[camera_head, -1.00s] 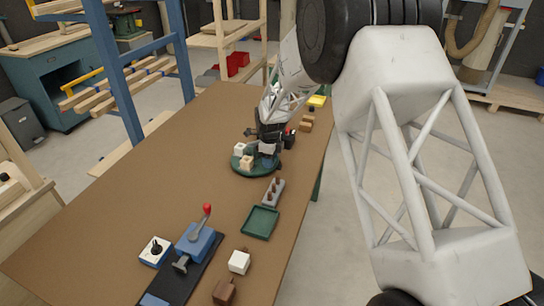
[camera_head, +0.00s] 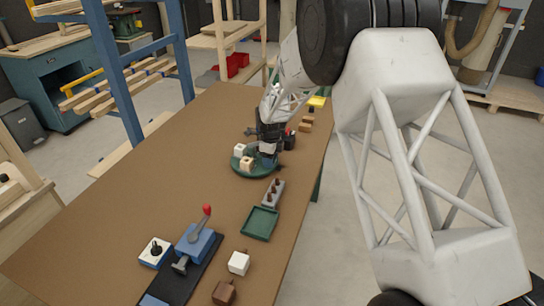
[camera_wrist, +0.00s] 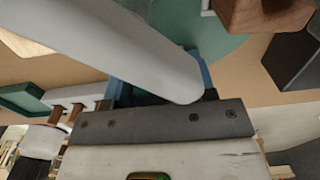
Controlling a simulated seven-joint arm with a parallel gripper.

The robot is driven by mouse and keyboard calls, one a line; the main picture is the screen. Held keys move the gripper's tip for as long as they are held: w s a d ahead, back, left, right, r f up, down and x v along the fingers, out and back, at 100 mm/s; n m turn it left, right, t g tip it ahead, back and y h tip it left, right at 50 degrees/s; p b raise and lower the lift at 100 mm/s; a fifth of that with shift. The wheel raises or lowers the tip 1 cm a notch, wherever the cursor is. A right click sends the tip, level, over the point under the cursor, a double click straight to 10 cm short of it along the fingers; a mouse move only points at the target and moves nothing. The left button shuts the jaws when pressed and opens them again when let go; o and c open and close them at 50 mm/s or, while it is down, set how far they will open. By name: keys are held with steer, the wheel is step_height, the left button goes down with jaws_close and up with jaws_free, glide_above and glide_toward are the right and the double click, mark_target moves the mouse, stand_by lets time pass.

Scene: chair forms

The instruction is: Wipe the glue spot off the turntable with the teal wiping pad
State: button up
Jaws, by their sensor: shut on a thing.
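The turntable (camera_head: 243,171) is a round dark green disc on the brown table; part of it shows as a green surface in the wrist view (camera_wrist: 220,42). My gripper (camera_head: 268,149) is low over its right side, pointing down. The gripper is shut on a blue-teal piece, which I take as the wiping pad (camera_wrist: 206,72); it is mostly hidden behind a pale grey finger. I cannot tell whether the pad touches the disc. The glue spot does not show in either view.
Two pale blocks (camera_head: 247,163) stand on the turntable, left of my gripper. A grey peg holder (camera_head: 273,193) and a green tray (camera_head: 260,224) lie in front. A blue clamp with a red-knobbed lever (camera_head: 198,243) is nearer. The table's left side is clear.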

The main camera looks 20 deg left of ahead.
steer(key=shift+s, duration=0.85)
steer(key=r, duration=0.2)
steer(key=shift+s+r, duration=0.3)
steer(key=shift+r, duration=2.8)
